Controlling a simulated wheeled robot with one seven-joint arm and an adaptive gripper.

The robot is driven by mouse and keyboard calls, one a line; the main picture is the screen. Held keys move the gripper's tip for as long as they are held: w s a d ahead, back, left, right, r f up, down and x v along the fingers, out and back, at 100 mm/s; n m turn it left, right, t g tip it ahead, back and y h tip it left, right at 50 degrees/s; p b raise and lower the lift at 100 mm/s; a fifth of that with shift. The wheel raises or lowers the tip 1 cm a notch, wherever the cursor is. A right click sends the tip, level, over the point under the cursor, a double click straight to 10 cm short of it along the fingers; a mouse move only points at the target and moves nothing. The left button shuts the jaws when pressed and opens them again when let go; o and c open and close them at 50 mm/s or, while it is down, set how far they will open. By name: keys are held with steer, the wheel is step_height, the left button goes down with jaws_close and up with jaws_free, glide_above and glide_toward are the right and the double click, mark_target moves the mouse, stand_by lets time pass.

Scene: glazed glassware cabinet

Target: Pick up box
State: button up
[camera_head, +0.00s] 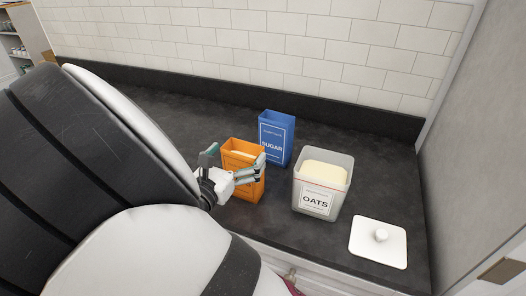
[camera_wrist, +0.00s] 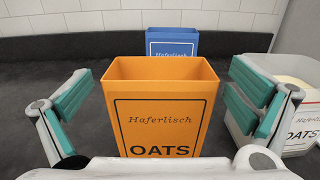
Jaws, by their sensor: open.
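An orange open-topped box (camera_head: 246,187) stands upright on the dark counter; in the wrist view (camera_wrist: 160,100) its front reads "Haferlisch OATS". My gripper (camera_head: 235,157) is open at this box. In the wrist view my gripper (camera_wrist: 162,90) has one teal-padded finger to the left of the box and one to the right, with a gap on both sides. In the head view my gripper hides part of the box's front. A blue box (camera_head: 276,139) marked "SUGAR" stands upright behind it, and also shows in the wrist view (camera_wrist: 171,42).
A pale canister (camera_head: 315,201) marked "OATS", with cream contents, stands to the right; in the wrist view (camera_wrist: 297,72) it is close beside my right finger. A white lid (camera_head: 365,248) lies on the counter (camera_head: 385,190). A tiled wall (camera_head: 290,45) is behind.

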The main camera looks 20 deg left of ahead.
steer(key=shift+w+d+b, duration=0.15)
steer(key=shift+w+b, duration=0.2)
steer(key=shift+w, duration=0.9)
steer(key=shift+c, duration=0.6)
steer(key=c, duration=1.6)
steer(key=shift+r, duration=0.1)
